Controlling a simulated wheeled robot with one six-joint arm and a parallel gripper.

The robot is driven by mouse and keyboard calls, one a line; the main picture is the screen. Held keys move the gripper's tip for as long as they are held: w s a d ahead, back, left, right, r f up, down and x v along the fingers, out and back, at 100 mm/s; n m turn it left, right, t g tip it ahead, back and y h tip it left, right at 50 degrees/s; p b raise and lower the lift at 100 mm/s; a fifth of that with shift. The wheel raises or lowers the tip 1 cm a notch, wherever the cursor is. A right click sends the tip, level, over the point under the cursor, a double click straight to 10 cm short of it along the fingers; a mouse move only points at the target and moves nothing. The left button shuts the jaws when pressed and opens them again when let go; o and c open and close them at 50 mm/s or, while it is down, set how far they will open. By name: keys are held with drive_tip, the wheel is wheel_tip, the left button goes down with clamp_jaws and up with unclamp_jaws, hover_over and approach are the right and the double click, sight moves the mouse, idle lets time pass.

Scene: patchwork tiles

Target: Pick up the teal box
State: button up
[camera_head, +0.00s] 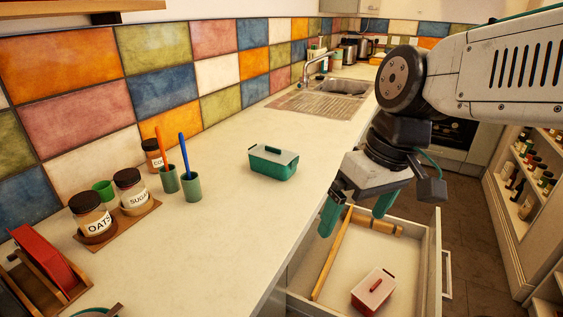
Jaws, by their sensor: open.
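The teal box (272,166) stands on the pale countertop, left of centre of the picture's middle, with a whitish lid and small handles. Its lid has a dark bar on top. My gripper (357,213) is open and empty, with teal fingers pointing down. It is to the right of the teal box, apart from it, over the counter's front edge and the open drawer.
An open drawer (330,262) below my gripper holds a red box with a pale lid (374,291) and wooden dividers. Jars (131,188), green cups with utensils (191,186) and a red item (42,252) stand left on the counter (215,240). A sink (344,88) lies farther back.

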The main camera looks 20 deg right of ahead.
drive_tip(key=w+a+n+y, duration=0.3)
drive_tip(key=w+a+y, duration=0.1)
drive_tip(key=w, duration=0.9)
drive_tip(key=n+t+y, duration=0.3)
drive_tip(key=n+t, duration=0.1)
drive_tip(key=t, duration=0.3)
approach(269, 151)
drive_tip(key=x, duration=0.2)
drive_tip(key=shift+w+a+f, duration=0.15)
drive_tip(key=shift+w, duration=0.05)
drive_tip(key=shift+w+f, duration=0.2)
drive_tip(key=shift+w, duration=0.1)
drive_tip(key=x, duration=0.7)
drive_tip(key=shift+w+a+r, duration=0.1)
drive_tip(key=shift+w, duration=0.1)
drive_tip(key=c, duration=1.1)
